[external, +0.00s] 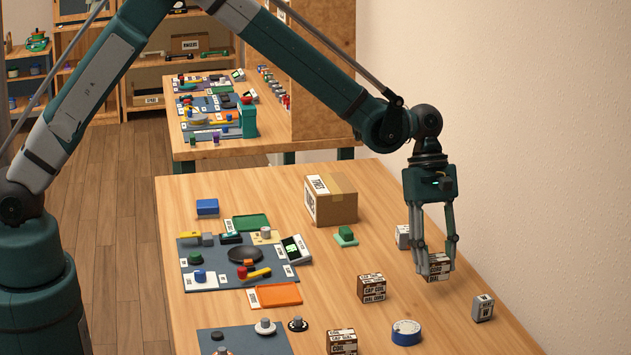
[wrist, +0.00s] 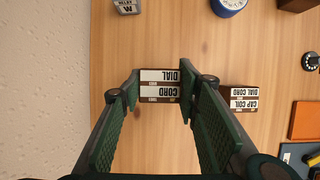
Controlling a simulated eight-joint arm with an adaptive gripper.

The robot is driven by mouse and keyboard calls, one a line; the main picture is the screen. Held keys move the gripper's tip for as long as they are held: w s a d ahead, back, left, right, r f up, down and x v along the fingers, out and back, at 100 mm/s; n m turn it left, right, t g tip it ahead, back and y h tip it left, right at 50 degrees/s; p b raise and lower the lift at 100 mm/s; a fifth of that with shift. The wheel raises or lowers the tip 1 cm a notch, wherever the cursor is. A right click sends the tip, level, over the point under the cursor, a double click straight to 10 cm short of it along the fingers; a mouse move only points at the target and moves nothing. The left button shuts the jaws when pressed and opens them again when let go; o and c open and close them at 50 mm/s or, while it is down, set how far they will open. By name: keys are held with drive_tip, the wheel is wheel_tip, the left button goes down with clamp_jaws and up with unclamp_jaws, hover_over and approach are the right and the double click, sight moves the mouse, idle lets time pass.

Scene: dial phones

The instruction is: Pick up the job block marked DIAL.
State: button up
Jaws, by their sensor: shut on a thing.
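My gripper (external: 436,270) is at the right side of the near table, pointing down. Its fingers are shut on a brown block with white labels (external: 437,260), one on each side. In the wrist view the block (wrist: 159,77) sits between the fingertips, and its labels read DIAL and CORD, upside down. I cannot tell whether the block touches the table. A second brown block (external: 371,288), labelled CAP COIL and DIAL CORD, stands to the left and also shows in the wrist view (wrist: 243,98).
A white block (external: 402,237) is just behind my gripper, and a grey block marked W (external: 483,308) is to its right. A blue round tin (external: 406,333) and another brown block (external: 342,341) are nearer the front. A cardboard box (external: 331,200) stands farther back.

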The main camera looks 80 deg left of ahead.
sight(436, 257)
drive_tip(key=shift+r+p, duration=0.35)
drive_tip(key=shift+r, duration=2.6)
